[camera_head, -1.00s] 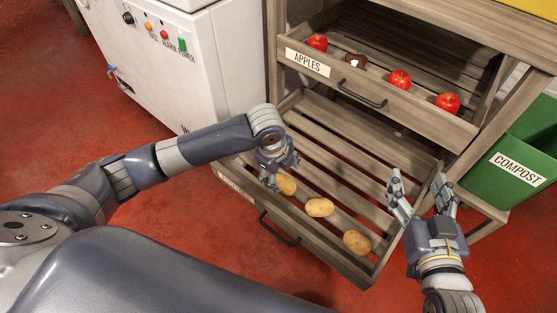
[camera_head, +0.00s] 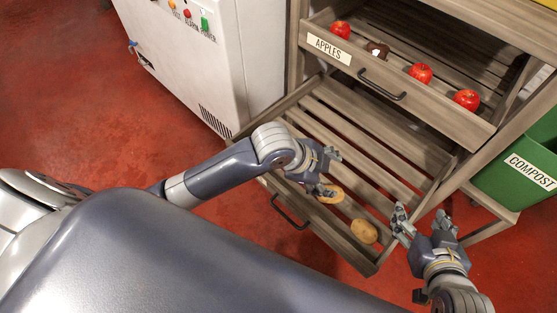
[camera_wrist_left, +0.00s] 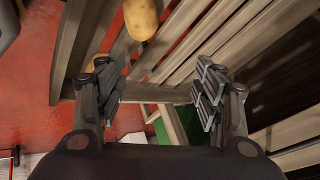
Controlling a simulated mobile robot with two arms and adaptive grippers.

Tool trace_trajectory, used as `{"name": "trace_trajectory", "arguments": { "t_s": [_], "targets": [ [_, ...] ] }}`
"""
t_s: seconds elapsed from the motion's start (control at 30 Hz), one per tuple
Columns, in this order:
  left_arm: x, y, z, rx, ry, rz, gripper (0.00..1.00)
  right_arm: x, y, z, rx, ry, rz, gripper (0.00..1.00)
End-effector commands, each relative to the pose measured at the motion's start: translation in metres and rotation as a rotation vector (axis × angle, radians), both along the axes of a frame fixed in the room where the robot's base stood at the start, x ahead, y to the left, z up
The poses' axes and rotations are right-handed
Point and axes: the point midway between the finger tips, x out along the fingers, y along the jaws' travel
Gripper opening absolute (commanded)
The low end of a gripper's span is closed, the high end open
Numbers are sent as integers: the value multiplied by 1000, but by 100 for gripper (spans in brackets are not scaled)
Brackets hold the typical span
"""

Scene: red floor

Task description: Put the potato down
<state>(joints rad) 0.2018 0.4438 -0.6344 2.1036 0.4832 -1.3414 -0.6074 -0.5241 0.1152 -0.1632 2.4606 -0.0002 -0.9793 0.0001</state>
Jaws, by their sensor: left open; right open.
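Potatoes lie in the pulled-out lower slatted drawer (camera_head: 338,240). One potato (camera_head: 363,231) is in plain view near its front right corner. Another potato (camera_head: 331,195) is partly covered by my left gripper (camera_head: 331,172), which is over the drawer. The left gripper is open, with nothing between its fingers. In the left wrist view, a potato (camera_wrist_left: 141,18) lies at the top, beyond the open fingers (camera_wrist_left: 157,82), and another (camera_wrist_left: 97,61) is partly hidden behind the left finger. My right gripper (camera_head: 422,220) is open and empty at the drawer's right side.
The open upper drawer, labelled APPLES (camera_head: 328,48), holds red apples (camera_head: 420,73) and a dark brown item (camera_head: 377,49). A green COMPOST bin (camera_head: 522,170) stands at the right. A white machine (camera_head: 195,70) stands left of the shelf. Red floor is open at the left.

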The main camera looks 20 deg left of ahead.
Motion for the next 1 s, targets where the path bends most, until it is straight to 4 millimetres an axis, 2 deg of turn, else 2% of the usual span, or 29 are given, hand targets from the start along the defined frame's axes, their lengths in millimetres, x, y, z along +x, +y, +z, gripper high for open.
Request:
{"name": "trace_trajectory", "arguments": {
  "t_s": [0.07,0.17,0.3,0.5,0.67,1.0],
  "targets": [
    [-10,-7,8,-136,0,150,62,0,0,0,0,0,0,65],
    [-16,2,21,-288,-10,363,62,0,0,0,0,0,0,65],
    [-27,38,34,-447,-27,659,62,0,0,0,-1,0,-1,65],
    [-44,93,41,-552,-65,947,62,0,0,0,0,-1,0,65],
    [-50,110,44,-571,-84,1022,62,0,0,0,0,-1,0,65],
    [-50,110,44,-571,-84,1022,62,0,0,0,0,-2,0,65]
  ]
}}
